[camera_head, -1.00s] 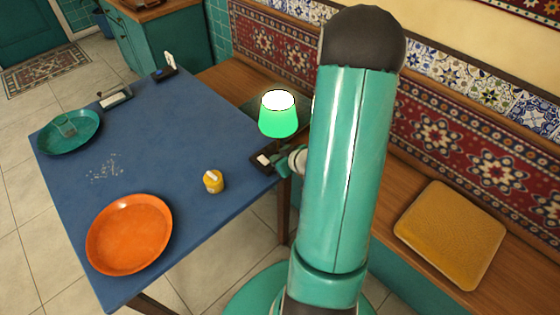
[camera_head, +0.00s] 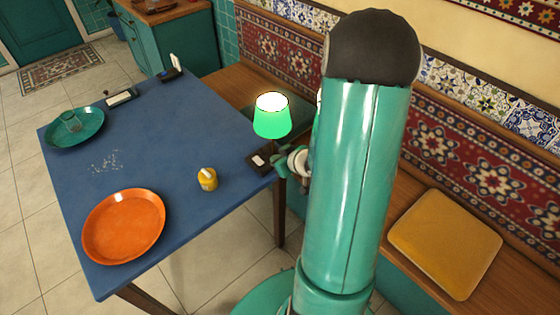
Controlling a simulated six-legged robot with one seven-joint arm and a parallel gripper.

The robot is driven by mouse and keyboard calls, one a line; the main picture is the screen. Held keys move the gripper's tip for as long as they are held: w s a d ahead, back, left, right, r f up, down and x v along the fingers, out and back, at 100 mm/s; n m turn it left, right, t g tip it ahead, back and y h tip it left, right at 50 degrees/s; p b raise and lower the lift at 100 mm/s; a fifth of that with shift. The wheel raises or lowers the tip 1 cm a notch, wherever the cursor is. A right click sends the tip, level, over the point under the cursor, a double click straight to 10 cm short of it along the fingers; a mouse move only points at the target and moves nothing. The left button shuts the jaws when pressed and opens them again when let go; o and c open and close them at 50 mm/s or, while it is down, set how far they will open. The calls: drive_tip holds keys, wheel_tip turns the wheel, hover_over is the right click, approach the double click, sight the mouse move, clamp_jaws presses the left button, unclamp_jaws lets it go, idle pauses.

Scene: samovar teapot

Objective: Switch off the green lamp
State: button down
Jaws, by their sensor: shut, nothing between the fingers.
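The green lamp (camera_head: 272,118) is lit, with a glowing green shade and a bright white top. It stands at the right corner of the blue table. A dark plate with a small white piece, which looks like a switch base (camera_head: 258,162), lies just below the shade at the table edge. My gripper (camera_head: 277,162) is at the right side of this base, very close to it. It looks shut and empty. I cannot tell whether it touches the base. My large teal arm hides what lies behind it on the right.
A wooden bench with a yellow cushion (camera_head: 445,240) runs along the right wall.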

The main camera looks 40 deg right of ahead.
drive_tip(key=shift+s+r, duration=0.2)
drive_tip(key=shift+s, duration=0.05)
drive_tip(key=shift+s+d, duration=0.1)
idle(0.4)
